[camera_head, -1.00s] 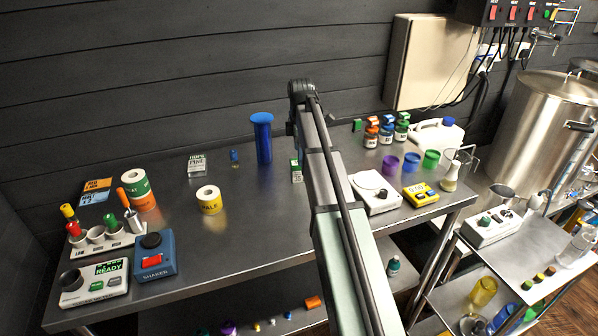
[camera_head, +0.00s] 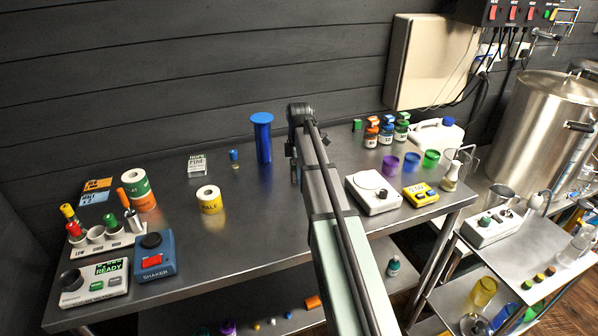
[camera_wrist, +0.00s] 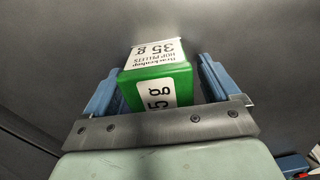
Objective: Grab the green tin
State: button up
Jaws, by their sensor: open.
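The green tin (camera_wrist: 160,84) is a small green box with a white label reading "HOP PELLETS 35 g". In the wrist view it is between the two blue fingers of my gripper (camera_wrist: 157,68). The fingers are open, one on each side of it, with a narrow gap showing by the right finger. Contact on the left side is hard to tell. In the head view I cannot make out the tin; my arm covers that part of the steel table (camera_head: 262,222).
A tall blue cylinder (camera_head: 262,140) stands behind and left of my arm. A white scale-like device (camera_head: 373,193) and a yellow device (camera_head: 420,194) are to its right. The front middle of the table is clear.

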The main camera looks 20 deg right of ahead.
jog(key=shift+c, duration=0.2)
jog(key=c, duration=1.1)
